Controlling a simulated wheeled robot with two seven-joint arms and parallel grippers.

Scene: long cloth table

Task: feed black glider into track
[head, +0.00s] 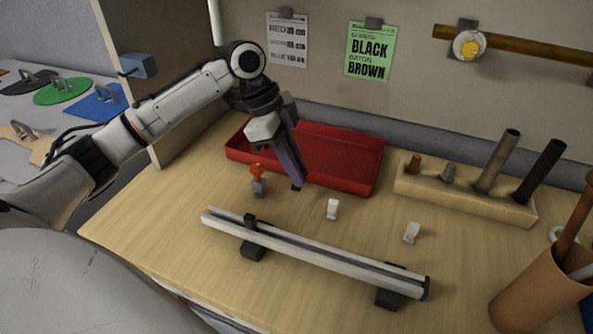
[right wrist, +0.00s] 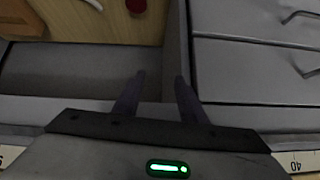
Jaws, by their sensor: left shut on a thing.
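The track (head: 325,256) is a pale metal rail lying slantwise on the table on dark feet. A black cap closes its right end; a black piece (head: 251,221) sits on it near the left end. My left gripper (head: 297,179) points down behind the track, in front of the red tray, shut on a small dark piece at its fingertips. The piece is mostly hidden; it looks like the black glider (head: 298,187). Two white gliders (head: 332,208) (head: 411,232) stand behind the track. My right gripper (right wrist: 158,98) shows only in its wrist view, its fingers apart and empty.
A red tray (head: 375,181) is at the back. A grey piece with a red top (head: 257,180) stands left of my left gripper. A wooden block (head: 513,209) holds several pegs at the right, near a brown cup (head: 537,297). A green sign (head: 370,51) reads BLACK and BROWN.

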